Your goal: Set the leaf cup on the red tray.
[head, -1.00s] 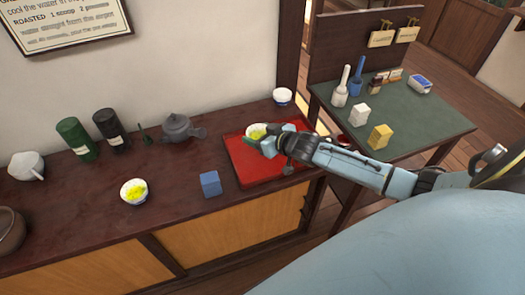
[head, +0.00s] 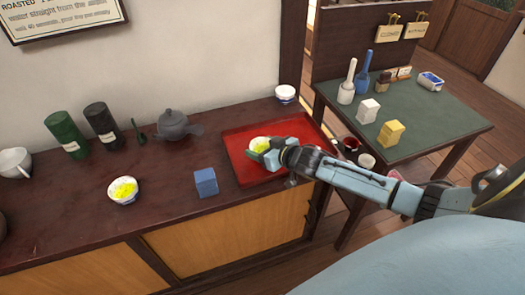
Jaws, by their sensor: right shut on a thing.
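A white cup with yellow-green contents (head: 259,143) is at the tips of my right gripper (head: 264,157), over the red tray (head: 245,178). The gripper is shut on this cup and hides its near side. I cannot tell whether the cup's base touches the tray. A second white cup with yellow contents (head: 123,190) stands on the dark counter to the left. I cannot tell from their looks which of the two is named the leaf cup. My left gripper is not in view.
A blue block (head: 205,182) stands left of the tray. A grey teapot (head: 173,124), a green canister (head: 66,135) and a black canister (head: 101,125) line the back. A small white cup (head: 286,94) stands behind the tray. A green-topped table (head: 430,110) is at right.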

